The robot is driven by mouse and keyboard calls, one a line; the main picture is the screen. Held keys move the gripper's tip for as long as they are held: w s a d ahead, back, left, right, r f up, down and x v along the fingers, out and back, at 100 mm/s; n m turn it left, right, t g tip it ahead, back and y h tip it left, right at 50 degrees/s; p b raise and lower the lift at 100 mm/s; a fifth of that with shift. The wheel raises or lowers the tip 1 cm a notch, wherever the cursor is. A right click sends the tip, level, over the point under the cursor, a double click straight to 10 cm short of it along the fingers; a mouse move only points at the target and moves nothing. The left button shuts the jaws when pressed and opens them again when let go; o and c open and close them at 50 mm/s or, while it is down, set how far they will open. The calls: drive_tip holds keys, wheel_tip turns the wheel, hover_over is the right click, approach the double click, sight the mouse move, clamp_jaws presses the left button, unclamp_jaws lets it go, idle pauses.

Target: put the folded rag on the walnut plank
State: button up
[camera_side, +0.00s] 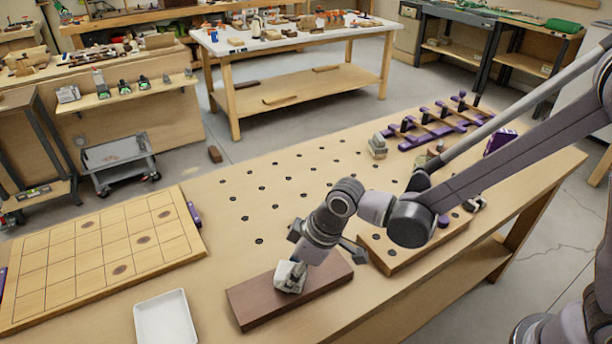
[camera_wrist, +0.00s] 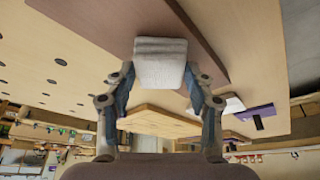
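The folded rag (camera_side: 290,277) is a small pale grey-white pad, low over the left-middle part of the walnut plank (camera_side: 247,303). The plank is a dark brown board lying flat near the bench's front edge. My gripper (camera_side: 298,262) points down at the rag. In the wrist view the rag (camera_wrist: 160,66) sits between my two fingertips, which close in on its sides. The plank (camera_wrist: 110,22) runs diagonally behind it. I cannot tell whether the rag's underside touches the plank.
A white tray (camera_side: 165,320) lies to the left, near a gridded wooden board (camera_side: 60,270). A wooden block with holes (camera_side: 390,250) is close on the right of the plank. A grey stacked item (camera_side: 377,147) and a purple-clamped rack (camera_side: 435,125) stand farther back. The bench middle is clear.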

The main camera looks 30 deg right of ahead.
drive_tip(key=shift+o, duration=1.3)
drive_tip(key=v, duration=1.2)
drive_tip(key=s+d+r+m+t+h, duration=0.1)
drive_tip(key=s+d+m+t, duration=0.1)
drive_tip(key=d, duration=0.9)
drive_tip(key=s+d+r+m+t+h, duration=0.1)
drive_tip(key=s+d+m, duration=0.4)
drive_tip(key=d, duration=0.7)
drive_tip(key=shift+d+r+m+t+h, duration=0.2)
drive_tip(key=shift+m+t+h, duration=0.35)
drive_tip(key=shift+m, duration=0.45)
